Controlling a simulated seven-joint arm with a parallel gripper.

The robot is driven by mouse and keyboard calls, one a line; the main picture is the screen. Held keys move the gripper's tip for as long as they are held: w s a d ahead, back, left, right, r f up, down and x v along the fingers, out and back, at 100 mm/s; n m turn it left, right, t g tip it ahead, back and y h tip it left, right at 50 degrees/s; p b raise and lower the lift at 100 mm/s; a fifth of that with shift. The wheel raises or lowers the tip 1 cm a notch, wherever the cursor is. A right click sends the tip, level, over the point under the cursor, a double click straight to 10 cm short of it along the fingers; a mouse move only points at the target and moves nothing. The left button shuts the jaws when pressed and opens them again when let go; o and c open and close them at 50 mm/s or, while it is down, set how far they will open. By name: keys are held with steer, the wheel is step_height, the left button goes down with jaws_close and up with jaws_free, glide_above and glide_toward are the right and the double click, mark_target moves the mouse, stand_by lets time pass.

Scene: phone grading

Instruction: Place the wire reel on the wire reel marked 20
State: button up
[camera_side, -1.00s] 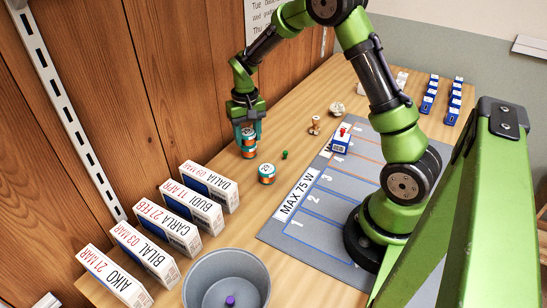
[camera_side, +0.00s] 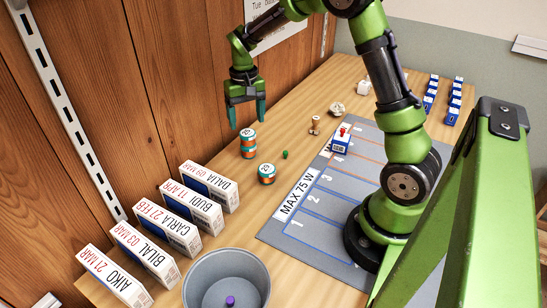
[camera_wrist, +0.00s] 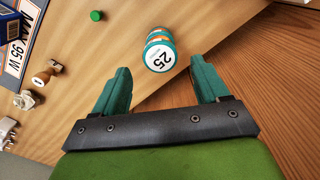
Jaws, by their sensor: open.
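Two teal-and-orange wire reels stand stacked on the table. The upper wire reel (camera_side: 248,133) has a white top that reads 25 in the wrist view (camera_wrist: 159,57). The lower wire reel (camera_side: 249,151) is directly under it, its top marking hidden. Another wire reel (camera_side: 267,174) stands alone nearer the camera; its number is too small to read surely. My gripper (camera_side: 247,121) is open and empty above the stack, its fingers clear of the upper reel.
A small green piece (camera_side: 285,154) and a wooden stamp (camera_side: 314,126) lie right of the stack. Several name-labelled boxes (camera_side: 190,206) line the wall side. A grey bin (camera_side: 226,268) is in front. A grey mat (camera_side: 300,238) with numbered lanes lies to the right.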

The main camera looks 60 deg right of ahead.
mark_target(247, 132)
steer(key=s+a+r+t, duration=0.1)
steer(key=s+a+r, duration=0.1)
steer(key=r, duration=0.4)
steer(key=s+a+r+t, duration=0.1)
steer(key=s+a+r, duration=0.1)
steer(key=r, duration=0.3)
steer(key=s+a+r+n+t+y, duration=0.1)
steer(key=s+a+t, duration=0.1)
steer(key=s+a, duration=0.2)
steer(key=s+a+r+n+t+y, duration=0.1)
steer(key=s+a+t, duration=0.2)
steer(key=s, duration=0.7)
steer(key=shift+s+a+r+n, duration=0.4)
steer(key=shift+a, duration=0.75)
